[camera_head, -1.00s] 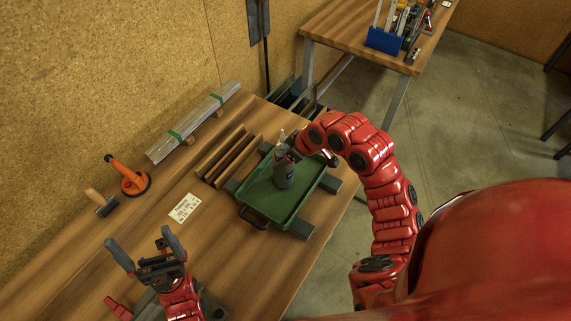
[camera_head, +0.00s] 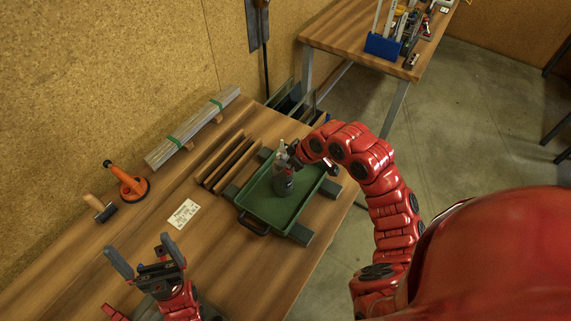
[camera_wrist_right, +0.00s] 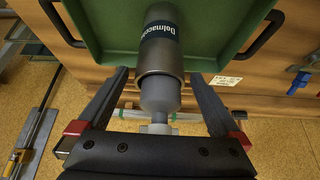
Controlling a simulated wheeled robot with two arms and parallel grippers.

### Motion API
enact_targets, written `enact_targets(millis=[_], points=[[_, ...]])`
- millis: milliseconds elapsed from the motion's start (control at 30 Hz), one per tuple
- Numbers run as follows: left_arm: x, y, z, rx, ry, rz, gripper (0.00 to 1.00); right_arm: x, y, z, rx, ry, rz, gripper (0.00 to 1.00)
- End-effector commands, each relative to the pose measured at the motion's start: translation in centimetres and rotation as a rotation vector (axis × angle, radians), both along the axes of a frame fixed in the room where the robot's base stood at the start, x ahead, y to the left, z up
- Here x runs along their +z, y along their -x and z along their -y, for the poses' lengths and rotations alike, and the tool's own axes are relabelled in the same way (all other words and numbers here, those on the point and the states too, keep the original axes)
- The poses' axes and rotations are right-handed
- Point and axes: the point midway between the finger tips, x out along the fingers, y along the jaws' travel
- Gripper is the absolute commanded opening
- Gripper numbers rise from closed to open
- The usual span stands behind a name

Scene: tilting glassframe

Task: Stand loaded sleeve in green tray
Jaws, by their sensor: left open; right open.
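The loaded sleeve (camera_head: 284,184), a grey cylinder with a dark label band and a pale nozzle, stands upright in the green tray (camera_head: 263,207). In the right wrist view the sleeve (camera_wrist_right: 160,62) lies between my right gripper's open fingers (camera_wrist_right: 158,78), with a gap on each side; the green tray (camera_wrist_right: 100,20) is beyond it. In the head view my right gripper (camera_head: 292,155) is at the sleeve's upper part, partly hidden by its own arm. My left gripper (camera_head: 146,254) is open and empty over the near left of the bench.
An orange suction lifter (camera_head: 130,184), a brush-like tool (camera_head: 100,208) and a white card (camera_head: 183,214) lie left of the tray. Wooden strips (camera_head: 228,162) lie behind it, with banded metal profiles (camera_head: 195,127) along the wall. The bench front right of the card is clear.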

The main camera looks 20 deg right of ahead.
Motion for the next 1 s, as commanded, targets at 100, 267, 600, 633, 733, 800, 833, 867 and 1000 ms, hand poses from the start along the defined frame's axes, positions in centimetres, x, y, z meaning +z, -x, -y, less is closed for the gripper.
enact_targets(millis=[100, 267, 600, 633, 733, 800, 833, 867, 1000], points=[[2.8, 0.0, 0.0, 0.0, 0.0, 0.0, 1.0, 2.8, 0.8, 0.7, -0.002, 0.0, 0.003, 1.0], [5.8, 0.0, 0.0, 0.0, 0.0, 0.0, 1.0, 5.8, 2.2, 1.7, -0.002, 0.0, 0.0, 1.0], [6.4, 0.0, 0.0, 0.0, 0.0, 0.0, 1.0, 9.4, 4.2, 3.2, -0.002, -0.003, 0.002, 1.0], [6.3, 0.0, 0.0, 0.0, 0.0, 0.0, 1.0, 9.6, 4.3, 3.3, -0.002, -0.002, 0.001, 1.0], [6.4, 0.0, 0.0, 0.0, 0.0, 0.0, 1.0, 9.7, 4.5, 3.4, -0.001, 0.001, -0.002, 1.0], [6.3, 0.0, 0.0, 0.0, 0.0, 0.0, 1.0, 9.8, 4.5, 3.4, 0.0, 0.0, -0.002, 1.0], [6.4, 0.0, 0.0, 0.0, 0.0, 0.0, 1.0, 9.7, 4.5, 3.4, 0.0, 0.0, -0.002, 1.0], [6.4, 0.0, 0.0, 0.0, 0.0, 0.0, 1.0, 9.7, 4.5, 3.4, 0.0, 0.0, -0.002, 1.0], [6.4, 0.0, 0.0, 0.0, 0.0, 0.0, 1.0, 9.8, 4.5, 3.3, 0.0, 0.0, -0.001, 1.0]])
